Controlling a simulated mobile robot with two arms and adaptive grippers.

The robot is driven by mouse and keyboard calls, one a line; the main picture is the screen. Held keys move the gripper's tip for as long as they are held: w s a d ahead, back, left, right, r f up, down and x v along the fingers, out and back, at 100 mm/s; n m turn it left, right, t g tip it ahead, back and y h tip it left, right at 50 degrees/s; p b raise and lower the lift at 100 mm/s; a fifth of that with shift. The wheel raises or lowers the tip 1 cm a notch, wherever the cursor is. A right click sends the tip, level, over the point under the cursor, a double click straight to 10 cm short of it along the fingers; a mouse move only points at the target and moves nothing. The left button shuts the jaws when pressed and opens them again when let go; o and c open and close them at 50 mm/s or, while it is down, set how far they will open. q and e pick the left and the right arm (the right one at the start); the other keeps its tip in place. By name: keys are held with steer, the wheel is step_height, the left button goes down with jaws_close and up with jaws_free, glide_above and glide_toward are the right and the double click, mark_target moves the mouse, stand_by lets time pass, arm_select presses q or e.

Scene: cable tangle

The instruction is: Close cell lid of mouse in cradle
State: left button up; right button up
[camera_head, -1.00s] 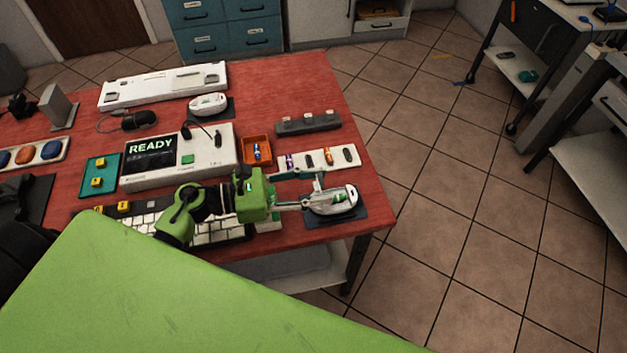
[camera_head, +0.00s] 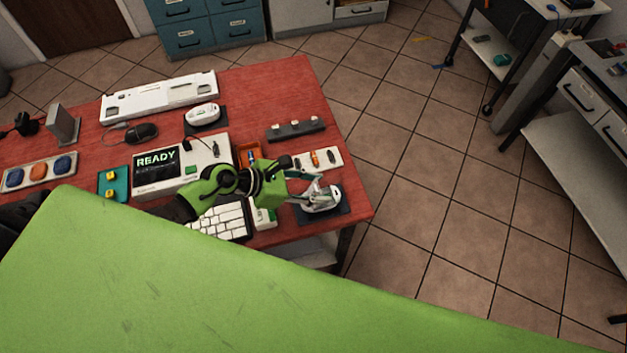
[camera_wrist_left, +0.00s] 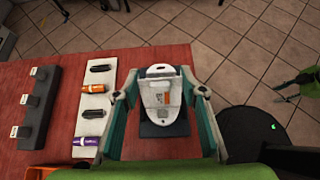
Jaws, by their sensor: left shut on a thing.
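The white mouse (camera_head: 334,192) sits in its dark cradle (camera_head: 340,211) at the table's front right corner. In the left wrist view the mouse (camera_wrist_left: 163,73) shows its cell bay, with a white and orange cell (camera_wrist_left: 164,98) visible. A pale panel at the mouse, perhaps its lid, looks tilted up in the head view. My left gripper (camera_head: 308,188) is at the mouse. Its fingers (camera_wrist_left: 161,76) lie along both sides of it and are shut on it; the exact contact is not clear. My right gripper (camera_wrist_left: 284,90) seems to show, small, in the left wrist view.
A white strip (camera_head: 301,160) with cells lies behind the mouse, beside an orange tray (camera_head: 240,150). A grey rack (camera_head: 296,130) stands farther back. A keyboard (camera_head: 222,218) and the READY tester (camera_head: 206,165) are to the left. The table's edge is close to the cradle.

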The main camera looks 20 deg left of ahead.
stand_by(0.3)
arm_select(q)
steer(key=o, duration=1.2)
steer(key=shift+c, duration=0.2)
steer(key=v, duration=1.2)
steer(key=shift+d, duration=0.1)
